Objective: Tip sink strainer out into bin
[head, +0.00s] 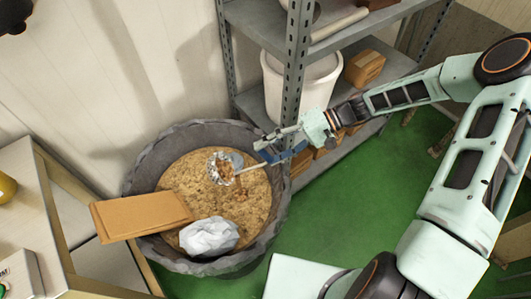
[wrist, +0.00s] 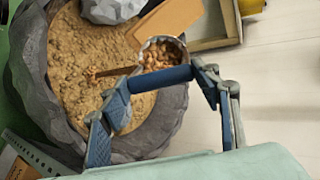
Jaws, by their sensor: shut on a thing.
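The sink strainer (head: 222,166) is a small shiny metal cup holding brown bits, over the bin in the head view. It also shows in the wrist view (wrist: 150,44), its mouth and brown contents visible. My gripper (head: 272,150) is to its right, above the bin's right rim. In the wrist view my gripper (wrist: 160,79) is shut on the strainer's blue handle, which lies across between the fingers. The bin (head: 137,178) is a wide, dark grey, rough-rimmed tub filled with tan crumbly material. A few brown bits show below the strainer; whether they are falling or lying cannot be told.
A tan board (head: 140,215) lies across the bin's left rim. A crumpled whitish lump (head: 209,237) lies at its front. A metal shelf post (head: 294,85) and a white bucket (head: 305,82) stand behind my gripper. A bench (head: 22,200) is at left; green floor is open at right.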

